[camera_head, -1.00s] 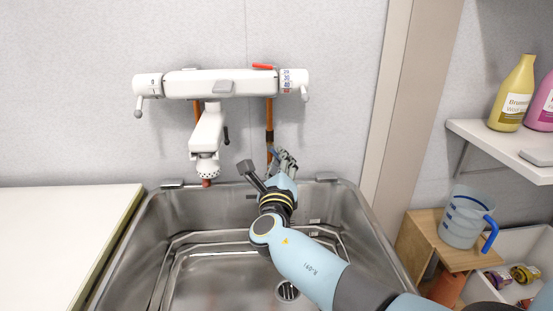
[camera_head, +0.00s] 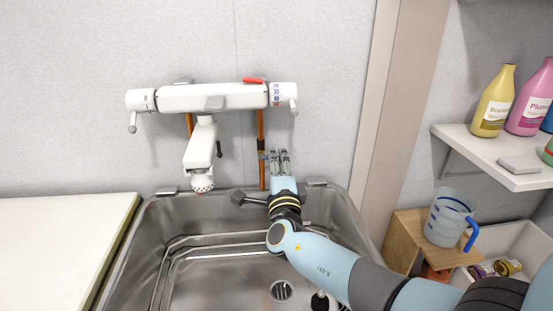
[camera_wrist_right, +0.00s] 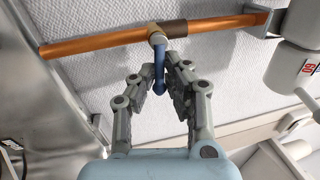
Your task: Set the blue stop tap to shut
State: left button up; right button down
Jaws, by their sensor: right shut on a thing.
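The blue stop tap (camera_wrist_right: 160,68) is a small blue lever on a copper pipe (camera_wrist_right: 100,45). In the right wrist view the lever points away from the pipe, across its length, toward my gripper. My right gripper (camera_wrist_right: 163,85) is shut on the lever, one finger on each side. In the head view the right gripper (camera_head: 279,156) is beside the right-hand copper pipe (camera_head: 261,130), below the mixer, and the tap (camera_head: 263,156) is small there and partly hidden. My left gripper is not in view.
The steel basin (camera_head: 190,235) lies below the arm. A white worktop (camera_head: 60,235) is at left. At right are a shelf (camera_head: 485,150) with bottles and a jug (camera_head: 449,215).

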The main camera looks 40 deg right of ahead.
jog(key=shift+r+n, duration=0.1)
jog(key=shift+n, duration=0.4)
jog(key=c, duration=1.3)
grip_release()
jog(key=shift+c, duration=0.2)
jog(key=shift+s, duration=0.1)
jog(key=v, duration=1.2)
jog(key=shift+d, duration=0.1)
